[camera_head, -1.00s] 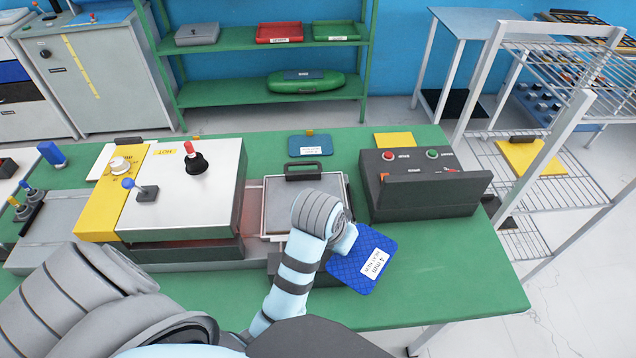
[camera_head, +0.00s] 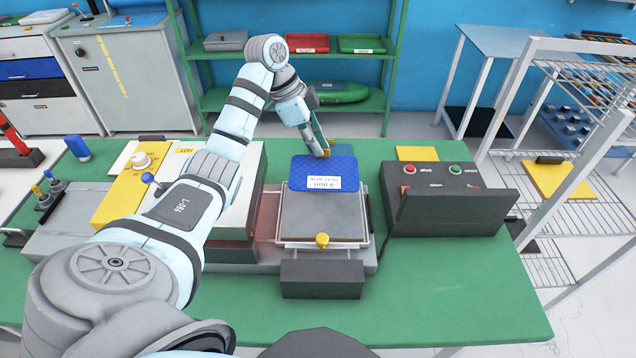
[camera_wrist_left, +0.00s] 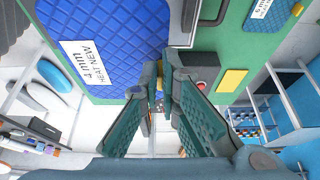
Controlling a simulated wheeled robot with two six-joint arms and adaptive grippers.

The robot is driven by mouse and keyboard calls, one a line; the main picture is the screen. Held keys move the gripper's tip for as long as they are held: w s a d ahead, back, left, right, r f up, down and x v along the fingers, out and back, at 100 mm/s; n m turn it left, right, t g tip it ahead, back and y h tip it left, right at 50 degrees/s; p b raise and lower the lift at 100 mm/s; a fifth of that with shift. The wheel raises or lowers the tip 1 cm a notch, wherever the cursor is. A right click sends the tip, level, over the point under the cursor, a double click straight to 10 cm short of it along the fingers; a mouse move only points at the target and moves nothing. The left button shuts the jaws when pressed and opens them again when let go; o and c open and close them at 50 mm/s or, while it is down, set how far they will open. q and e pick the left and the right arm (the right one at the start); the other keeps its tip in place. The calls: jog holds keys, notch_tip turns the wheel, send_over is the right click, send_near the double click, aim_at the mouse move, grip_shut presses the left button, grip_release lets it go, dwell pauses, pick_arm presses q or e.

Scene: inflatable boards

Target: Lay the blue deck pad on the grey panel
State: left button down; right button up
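The blue deck pad (camera_head: 315,166) has a quilted surface and a white label with "4 mm" on it. In the head view it covers the back part of the square grey panel (camera_head: 322,216); I cannot tell whether it touches it. My left gripper (camera_head: 321,152) is at the pad's far edge, with its fingertips closed together there. In the left wrist view the pad (camera_wrist_left: 110,25) lies left of and beyond the fingertips (camera_wrist_left: 160,78), which meet at its edge. The panel's back edge is hidden by the pad. My right gripper is not in view.
A black control box (camera_head: 447,205) is close on the right; a white-topped machine (camera_head: 240,205) is on the left, partly behind my arm. The green table's front right (camera_head: 450,285) is clear.

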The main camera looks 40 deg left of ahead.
aim_at(296, 156)
pick_arm(q)
notch_tip(296, 156, down, 6)
jog(key=shift+r+b, duration=0.15)
jog(key=shift+b, duration=0.95)
notch_tip(296, 156, down, 9)
jog(key=shift+p, duration=0.3)
jog(key=shift+w, duration=0.1)
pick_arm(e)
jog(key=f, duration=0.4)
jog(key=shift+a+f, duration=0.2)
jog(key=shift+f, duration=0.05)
pick_arm(q)
jog(key=c, duration=1.8)
grip_release()
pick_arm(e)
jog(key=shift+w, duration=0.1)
pick_arm(q)
jog(key=p+v, duration=0.1)
jog(key=v, duration=1.1)
jog(key=shift+w, duration=0.1)
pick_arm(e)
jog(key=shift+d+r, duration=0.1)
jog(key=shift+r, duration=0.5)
